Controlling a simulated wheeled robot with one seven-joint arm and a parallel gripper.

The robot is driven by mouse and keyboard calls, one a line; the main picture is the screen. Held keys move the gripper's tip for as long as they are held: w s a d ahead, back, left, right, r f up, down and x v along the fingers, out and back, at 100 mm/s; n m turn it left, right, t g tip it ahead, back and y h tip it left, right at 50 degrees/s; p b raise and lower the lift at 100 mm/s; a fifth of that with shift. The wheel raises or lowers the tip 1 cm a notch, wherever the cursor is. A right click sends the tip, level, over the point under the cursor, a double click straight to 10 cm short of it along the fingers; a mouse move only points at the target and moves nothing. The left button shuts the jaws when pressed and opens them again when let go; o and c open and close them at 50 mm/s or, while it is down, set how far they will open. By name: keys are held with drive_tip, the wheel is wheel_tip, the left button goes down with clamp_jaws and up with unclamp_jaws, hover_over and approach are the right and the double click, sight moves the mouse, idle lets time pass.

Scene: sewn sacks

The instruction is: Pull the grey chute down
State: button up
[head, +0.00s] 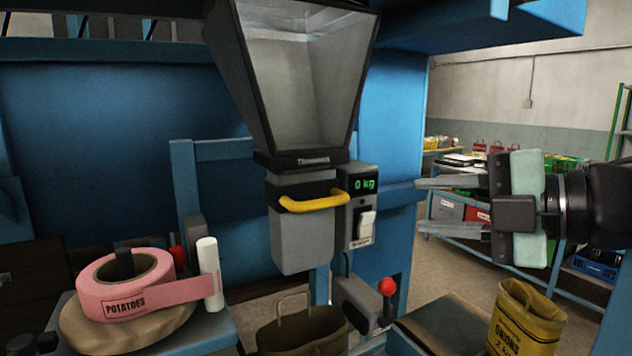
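The grey chute (303,236) hangs below a black-framed hopper (305,75) at the middle of the head view. A yellow handle (314,203) curves out across the chute's upper front. My gripper (424,206) is to the right of the chute, its two fingers pointing left and spread apart with nothing between them. The fingertips are apart from the handle, with a scale box (361,207) reading "0 kg" between them in the picture. An open dark sack (302,328) with a loop handle is below the chute.
A small box with a red-knobbed lever (387,288) is right of the sack. A yellow onion sack (524,318) stands at lower right. A pink "POTATOES" tape roll (125,283) lies at left. Blue frame posts stand behind the chute.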

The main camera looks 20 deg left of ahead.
sight(327, 204)
drive_tip(key=p+x, duration=0.4)
drive_tip(key=x, duration=1.3)
drive_tip(key=shift+a, duration=0.15)
drive_tip(key=shift+f, duration=0.1)
clamp_jaws()
